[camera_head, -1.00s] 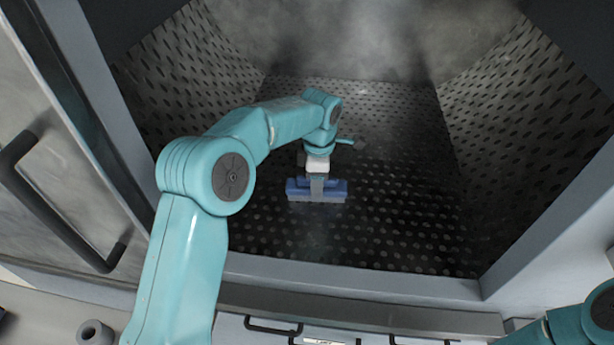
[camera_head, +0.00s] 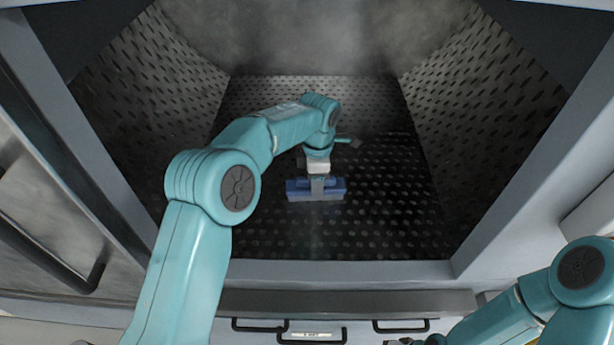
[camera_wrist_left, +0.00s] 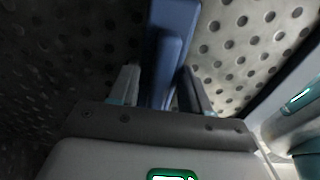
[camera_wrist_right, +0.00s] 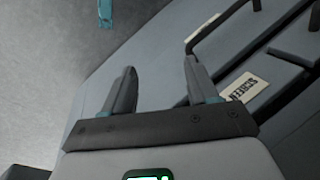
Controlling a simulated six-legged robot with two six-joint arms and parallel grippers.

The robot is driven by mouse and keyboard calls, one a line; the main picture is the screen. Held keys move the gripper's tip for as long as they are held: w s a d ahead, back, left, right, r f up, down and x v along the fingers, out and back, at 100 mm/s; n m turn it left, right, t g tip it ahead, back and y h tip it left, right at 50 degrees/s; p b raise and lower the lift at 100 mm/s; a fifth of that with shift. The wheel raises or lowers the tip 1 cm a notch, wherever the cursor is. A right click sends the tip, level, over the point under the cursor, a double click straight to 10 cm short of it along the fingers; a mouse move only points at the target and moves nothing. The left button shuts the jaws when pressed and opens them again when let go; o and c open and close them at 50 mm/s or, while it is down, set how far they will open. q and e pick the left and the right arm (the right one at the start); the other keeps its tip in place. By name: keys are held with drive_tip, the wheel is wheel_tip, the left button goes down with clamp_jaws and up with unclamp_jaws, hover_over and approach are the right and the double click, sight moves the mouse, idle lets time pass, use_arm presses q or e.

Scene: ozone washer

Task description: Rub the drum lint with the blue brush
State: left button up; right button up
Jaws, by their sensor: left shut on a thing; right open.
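The blue brush (camera_head: 298,190) is low inside the perforated metal drum (camera_head: 380,225), near the middle of its floor. My left gripper (camera_head: 317,184) is shut on the brush from above. The brush also shows between the fingers in the left wrist view (camera_wrist_left: 172,50), with pale perforated metal beside it. I cannot tell whether the brush touches the floor. Hazy grey patches show on the drum's back wall and faintly in front of the brush; I cannot clearly pick out the lint. My right gripper (camera_wrist_right: 160,68) is open and empty, outside the drum in front of the washer.
The drum's front rim (camera_head: 350,270) and side frames surround the opening. A door with a dark handle (camera_head: 60,255) stands at the left. Drawers with dark handles (camera_head: 400,326) and a label (camera_head: 305,337) lie below. Drum floor to the right of the brush is clear.

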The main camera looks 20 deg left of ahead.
sight(337, 185)
use_arm(q)
drive_tip(key=shift+w+d+p, duration=0.2)
drive_tip(key=shift+d+p, duration=0.1)
drive_tip(key=shift+d, duration=0.45)
drive_tip(key=shift+w+d+r+p, duration=0.1)
drive_tip(key=shift+d+p, duration=0.2)
drive_tip(key=shift+d, duration=0.1)
drive_tip(key=shift+w+d+r+p, duration=0.1)
drive_tip(key=shift+d+p, duration=0.2)
drive_tip(key=shift+d, duration=0.1)
drive_tip(key=shift+w+d+f, duration=0.1)
drive_tip(key=shift+w+d, duration=0.05)
drive_tip(key=shift+d, duration=0.35)
drive_tip(key=shift+w+d, duration=0.15)
drive_tip(key=shift+d, duration=0.35)
drive_tip(key=shift+w+d+f, duration=0.1)
drive_tip(key=shift+w+d, duration=0.1)
drive_tip(key=shift+d, duration=0.7)
drive_tip(key=shift+w+d+f, duration=0.1)
drive_tip(key=shift+w+d, duration=0.1)
drive_tip(key=shift+d, duration=0.7)
drive_tip(key=shift+r, duration=0.1)
wheel_tip(337, 185, up, 6)
drive_tip(key=shift+w+f, duration=0.1)
